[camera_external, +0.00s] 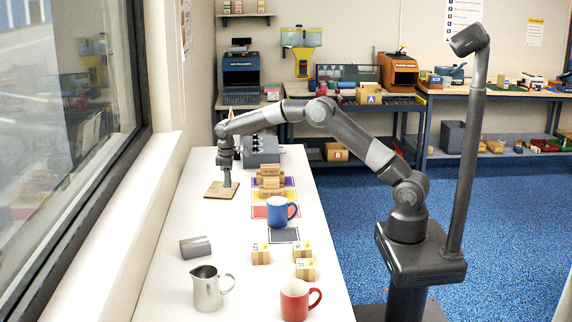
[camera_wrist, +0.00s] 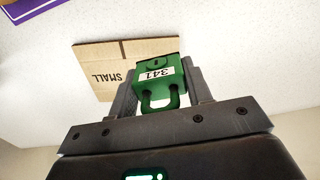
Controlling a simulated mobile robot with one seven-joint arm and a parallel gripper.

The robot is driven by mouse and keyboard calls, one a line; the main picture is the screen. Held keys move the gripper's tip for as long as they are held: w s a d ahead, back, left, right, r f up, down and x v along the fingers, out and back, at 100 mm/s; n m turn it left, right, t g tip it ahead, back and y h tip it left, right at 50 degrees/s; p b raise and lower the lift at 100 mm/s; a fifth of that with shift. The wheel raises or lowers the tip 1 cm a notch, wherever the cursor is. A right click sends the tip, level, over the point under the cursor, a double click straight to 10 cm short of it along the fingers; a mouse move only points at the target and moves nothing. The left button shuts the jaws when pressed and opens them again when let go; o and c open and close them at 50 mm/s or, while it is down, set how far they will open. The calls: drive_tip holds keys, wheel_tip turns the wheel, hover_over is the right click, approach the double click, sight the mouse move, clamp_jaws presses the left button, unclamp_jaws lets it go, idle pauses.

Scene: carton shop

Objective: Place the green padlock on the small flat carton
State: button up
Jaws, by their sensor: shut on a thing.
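The green padlock (camera_wrist: 160,72) bears a white label reading 341. My gripper (camera_wrist: 158,88) is shut on the padlock, with a finger at either side of it in the wrist view. The small flat carton (camera_wrist: 98,75) is a tan sheet marked SMALL, lying behind the padlock in that view. In the external view the carton (camera_external: 221,192) lies on the white table near the window side. My gripper (camera_external: 227,178) points down over the carton there, with the green padlock (camera_external: 227,180) low between the fingers. I cannot tell whether the padlock touches the carton.
Wooden blocks (camera_external: 271,182) sit on coloured mats right of the carton, and a grey device (camera_external: 262,150) stands behind. A blue mug (camera_external: 279,211), a metal pitcher (camera_external: 207,288), a red mug (camera_external: 295,300) and small cartons stand nearer. The table left of the mats is mostly clear.

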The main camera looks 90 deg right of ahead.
sight(228, 195)
drive_tip(key=shift+w+f, duration=0.15)
drive_tip(key=shift+f, duration=1.9)
drive_tip(key=shift+f, duration=0.15)
drive_tip(key=o, duration=1.2)
